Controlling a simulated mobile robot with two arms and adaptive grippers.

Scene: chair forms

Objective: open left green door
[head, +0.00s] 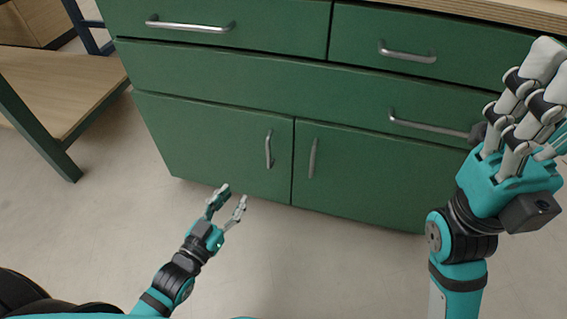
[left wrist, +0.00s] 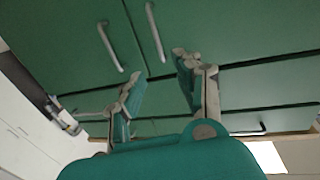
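The left green door (head: 215,145) of the low cabinet is shut, with an upright metal handle (head: 268,149) near its right edge. My left gripper (head: 229,197) is open and empty, below and left of that handle, apart from it. The left wrist view seems upside down. There the two fingers of my left gripper (left wrist: 160,85) stand apart. Two door handles show above them, and the right one looks like the left door's handle (left wrist: 154,30). My right gripper (head: 545,75) is raised at the far right, its opening hidden.
The right green door (head: 375,175) is shut, with its own upright handle (head: 312,158). Drawers with horizontal handles are above the doors. A wooden shelf unit (head: 60,85) stands at the left. The floor before the cabinet is clear.

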